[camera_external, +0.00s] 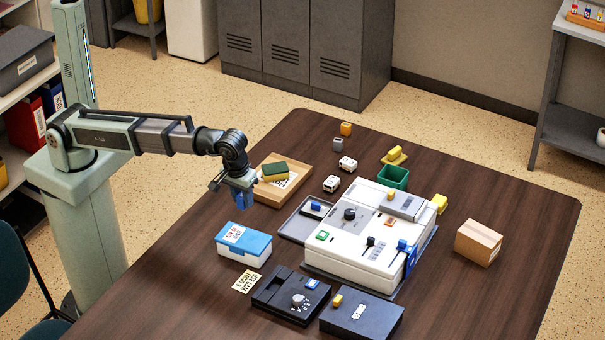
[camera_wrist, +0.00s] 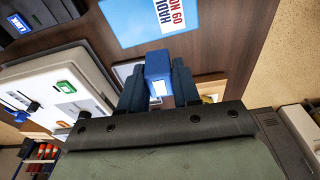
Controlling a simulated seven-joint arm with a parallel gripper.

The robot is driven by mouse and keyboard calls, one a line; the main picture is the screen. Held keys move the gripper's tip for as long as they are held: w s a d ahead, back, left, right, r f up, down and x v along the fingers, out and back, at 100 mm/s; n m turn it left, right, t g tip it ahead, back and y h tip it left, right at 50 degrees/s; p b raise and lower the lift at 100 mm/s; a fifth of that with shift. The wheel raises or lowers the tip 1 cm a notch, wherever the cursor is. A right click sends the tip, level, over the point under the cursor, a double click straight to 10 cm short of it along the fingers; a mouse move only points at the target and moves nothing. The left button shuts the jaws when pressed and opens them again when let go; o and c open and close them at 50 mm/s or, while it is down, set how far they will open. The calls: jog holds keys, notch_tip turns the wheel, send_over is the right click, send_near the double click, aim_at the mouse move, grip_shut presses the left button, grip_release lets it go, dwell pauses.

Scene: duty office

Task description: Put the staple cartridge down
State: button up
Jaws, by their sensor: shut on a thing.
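My gripper (camera_external: 238,187) is shut on a blue block, which I take to be the staple cartridge (camera_external: 244,200). It hangs in the air by the left edge of the table, left of the wooden tray and behind the blue-lidded box in the outside view. In the wrist view the cartridge (camera_wrist: 158,64) sits between the two dark fingers (camera_wrist: 158,85), with a pale patch on its near face. The fingers hide its sides. The dark wooden table (camera_external: 480,215) lies below it.
A wooden tray (camera_external: 264,194) holds a green-and-yellow sponge (camera_external: 275,171). A blue-lidded white box (camera_external: 243,245) stands in front. A large white machine (camera_external: 345,250) fills the middle, with a grey tray (camera_external: 291,229) at its left. Dark boxes (camera_external: 361,318) stand at the front.

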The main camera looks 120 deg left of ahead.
aim_at(246, 232)
jog(key=shift+s+f, duration=0.1)
jog(key=shift+f, duration=4.75)
jog(key=o, duration=1)
jog(key=shift+f, duration=0.1)
jog(key=shift+o, duration=0.2)
jog(key=r, duration=0.4)
jog(key=d+r, duration=0.1)
jog(key=r, duration=0.7)
jog(key=shift+d+r, duration=0.1)
jog(key=shift+d, duration=0.25)
jog(key=shift+o, duration=0.6)
